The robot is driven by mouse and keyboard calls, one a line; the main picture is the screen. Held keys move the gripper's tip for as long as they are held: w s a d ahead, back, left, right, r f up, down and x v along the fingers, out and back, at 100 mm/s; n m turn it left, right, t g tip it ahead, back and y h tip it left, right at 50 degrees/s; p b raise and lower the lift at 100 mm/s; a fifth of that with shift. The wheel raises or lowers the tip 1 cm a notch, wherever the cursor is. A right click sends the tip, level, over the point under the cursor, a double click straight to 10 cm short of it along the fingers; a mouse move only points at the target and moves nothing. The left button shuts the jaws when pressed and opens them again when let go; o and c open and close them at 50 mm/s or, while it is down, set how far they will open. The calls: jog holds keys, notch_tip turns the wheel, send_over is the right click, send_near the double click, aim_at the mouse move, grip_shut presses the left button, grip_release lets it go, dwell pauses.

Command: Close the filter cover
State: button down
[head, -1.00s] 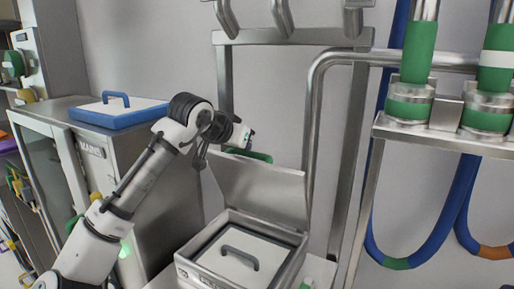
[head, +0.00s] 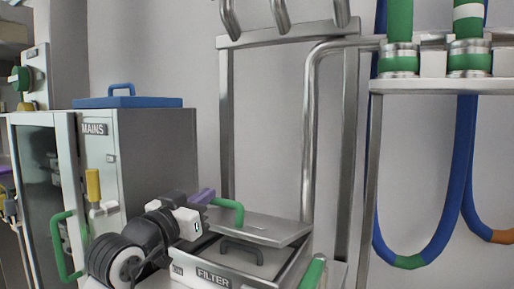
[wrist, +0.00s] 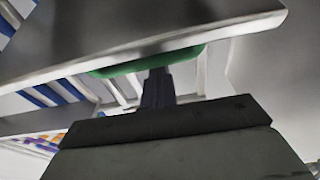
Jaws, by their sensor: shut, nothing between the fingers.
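The filter box (head: 213,278) is a metal box with a FILTER label, low in the head view. Its metal cover (head: 265,229) slants above the opening, partly lowered, with a gap at the front. A green handle (head: 230,207) is on the cover. Under it, a dark handle (head: 240,249) shows inside the box. My gripper (head: 205,196) is shut and empty at the cover's left edge, beside the green handle. In the wrist view the fingers (wrist: 157,88) reach up to the green handle (wrist: 150,64) and the cover's edge; whether they touch is unclear.
A metal cabinet (head: 150,150) labelled MAINS stands at the left, with a blue-handled lid (head: 125,101) on top. Metal frame posts (head: 308,150) rise behind the box. Blue hoses (head: 460,180) hang at the right. A green handle (head: 313,272) lies close right of the box.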

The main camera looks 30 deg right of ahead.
jog(key=shift+s+a+f+b, duration=0.15)
jog(key=shift+a+f+b, duration=0.1)
jog(key=shift+f, duration=0.35)
jog(key=shift+s+a+f+b, duration=0.1)
jog(key=shift+a+f+b, duration=0.15)
jog(key=shift+f, duration=0.3)
jog(key=shift+s+a+f+b, duration=0.15)
jog(key=shift+f+b, duration=0.15)
jog(key=shift+f, duration=0.3)
jog(key=shift+r, duration=0.15)
